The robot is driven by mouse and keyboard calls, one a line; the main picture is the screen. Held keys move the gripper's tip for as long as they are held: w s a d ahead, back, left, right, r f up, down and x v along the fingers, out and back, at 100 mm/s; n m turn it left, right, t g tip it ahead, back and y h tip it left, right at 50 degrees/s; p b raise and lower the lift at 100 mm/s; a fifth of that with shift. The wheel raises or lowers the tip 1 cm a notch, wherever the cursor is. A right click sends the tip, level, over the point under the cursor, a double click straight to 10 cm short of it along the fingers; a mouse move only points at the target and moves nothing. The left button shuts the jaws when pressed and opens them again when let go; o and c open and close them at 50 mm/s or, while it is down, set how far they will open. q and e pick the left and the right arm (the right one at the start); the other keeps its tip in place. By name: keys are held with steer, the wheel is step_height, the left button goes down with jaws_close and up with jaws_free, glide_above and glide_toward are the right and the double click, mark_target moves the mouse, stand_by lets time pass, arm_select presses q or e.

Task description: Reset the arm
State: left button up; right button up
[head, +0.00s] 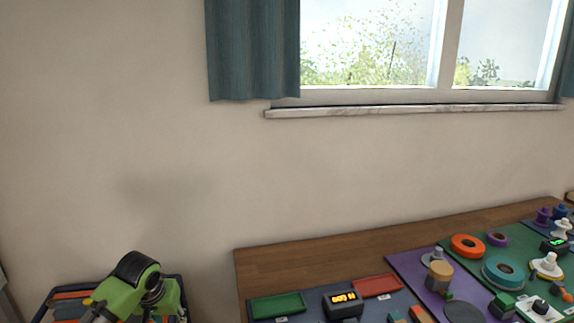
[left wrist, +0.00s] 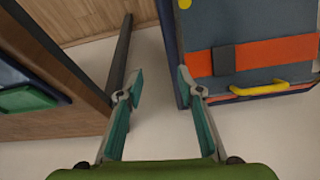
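My left arm (head: 130,288), green with a black joint, shows at the lower left of the head view, in front of a dark-framed bin. Its fingers are not visible there. In the left wrist view my left gripper (left wrist: 160,84) is open, with its two teal-padded fingers spread apart and nothing between them. It points down over pale floor, between the wooden table on the left and a blue container on the right. My right arm and gripper are in neither view.
The wooden table (head: 283,262) carries a green tray (head: 278,306), a red tray (head: 377,286), a display box (head: 343,304), and several spools and rings on purple and green mats. The blue container (left wrist: 235,28) has an orange band and yellow handle. A table leg (left wrist: 121,60) stands near the left finger.

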arm_select(q)
steer(key=s+d+f+m+h, duration=0.1)
steer(key=s+d+f+m, duration=0.1)
steer(key=s+d+f, duration=0.55)
steer(key=s+d+f+m+h, duration=0.1)
steer(key=s+d+f, duration=0.25)
steer(key=s, duration=0.75)
steer(key=s+a+r+y, duration=0.1)
steer(key=s+a+r, duration=0.1)
steer(key=s, duration=1.6)
step_height(320, 180, down, 26)
steer(key=s+g, duration=0.2)
steer(key=s+a+f+g, duration=0.1)
steer(key=s+a+f, duration=0.1)
steer(key=s+f, duration=1.4)
steer(key=shift+s+a+f+m, duration=0.15)
steer(key=shift+s+a+m, duration=0.15)
steer(key=shift+s, duration=0.15)
